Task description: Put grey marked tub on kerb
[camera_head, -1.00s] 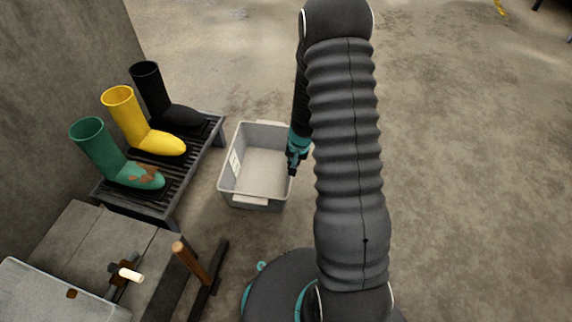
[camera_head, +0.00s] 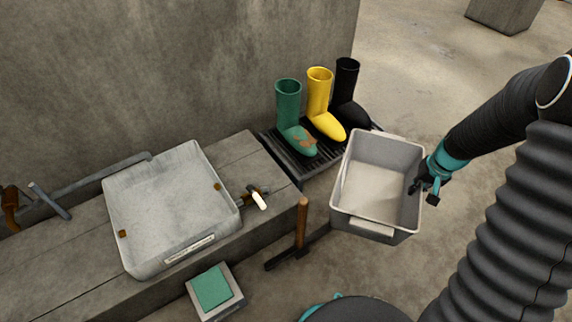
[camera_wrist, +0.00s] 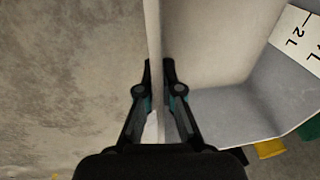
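The grey tub (camera_head: 399,148) is an open rectangular bin at the right of centre in the head view, roughly upright and seemingly off the floor. My gripper (camera_head: 416,187) is shut on its right-hand wall. In the wrist view, my fingers (camera_wrist: 160,75) pinch the thin wall from both sides, and a white label with "2 L" shows on the tub's inside (camera_wrist: 215,40). The tub looks empty. The kerb (camera_head: 48,265) is a long concrete ledge along the wall at the left, lower than the wall and left of the tub.
A pale basin (camera_head: 165,205) fills much of the kerb, with a tap (camera_head: 255,195) beside it. A rack (camera_head: 290,155) with green, yellow and black boots stands behind the tub. A wooden-handled tool (camera_head: 300,225) and a box with a green top (camera_head: 212,288) stand before the kerb.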

